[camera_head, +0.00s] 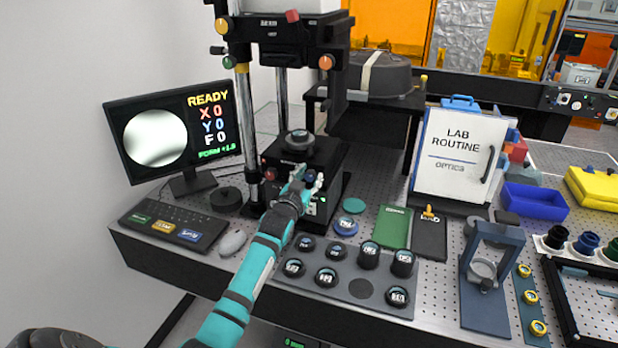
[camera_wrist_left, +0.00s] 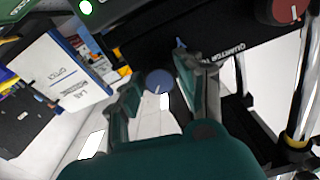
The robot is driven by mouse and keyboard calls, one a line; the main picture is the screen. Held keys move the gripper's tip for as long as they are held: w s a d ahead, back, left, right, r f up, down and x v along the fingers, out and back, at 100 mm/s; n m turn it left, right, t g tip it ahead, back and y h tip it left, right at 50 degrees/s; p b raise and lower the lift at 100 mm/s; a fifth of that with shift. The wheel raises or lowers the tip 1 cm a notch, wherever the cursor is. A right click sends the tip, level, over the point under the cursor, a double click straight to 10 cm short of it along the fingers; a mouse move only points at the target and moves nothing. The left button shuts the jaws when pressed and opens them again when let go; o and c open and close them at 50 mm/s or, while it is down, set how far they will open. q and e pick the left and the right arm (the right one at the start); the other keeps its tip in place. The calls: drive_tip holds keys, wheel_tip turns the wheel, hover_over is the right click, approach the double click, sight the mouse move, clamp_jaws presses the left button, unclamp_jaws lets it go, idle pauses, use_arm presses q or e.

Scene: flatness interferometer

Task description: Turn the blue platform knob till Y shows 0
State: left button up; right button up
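The monitor (camera_head: 172,130) reads READY, X 0, Y 0, F 0 and FORM +1.8, beside a pale round picture without clear fringes. The blue knob (camera_wrist_left: 159,81) shows in the left wrist view with a white mark, between the fingers of my left gripper (camera_wrist_left: 157,80). The fingers are apart, with a small gap visible on each side of the knob. In the head view my left gripper (camera_head: 304,184) is at the front of the black platform, partly covering its front. A red knob (camera_head: 270,174) is to the left on that platform; it also shows in the wrist view (camera_wrist_left: 289,10). My right gripper is out of view.
A black tray (camera_head: 361,288) of round optics lies in front of the platform. A keyboard (camera_head: 172,225) and mouse (camera_head: 233,242) are at left. A LAB ROUTINE board (camera_head: 461,156) stands at right. The instrument's column and upper head rise above the platform.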

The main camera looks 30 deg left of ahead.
use_arm(q)
drive_tip(key=shift+o, duration=1.2)
drive_tip(key=shift+s, duration=0.15)
drive_tip(key=v, duration=1.1)
drive_tip(key=shift+s+d, duration=0.2)
drive_tip(key=shift+s, duration=0.15)
idle(0.4)
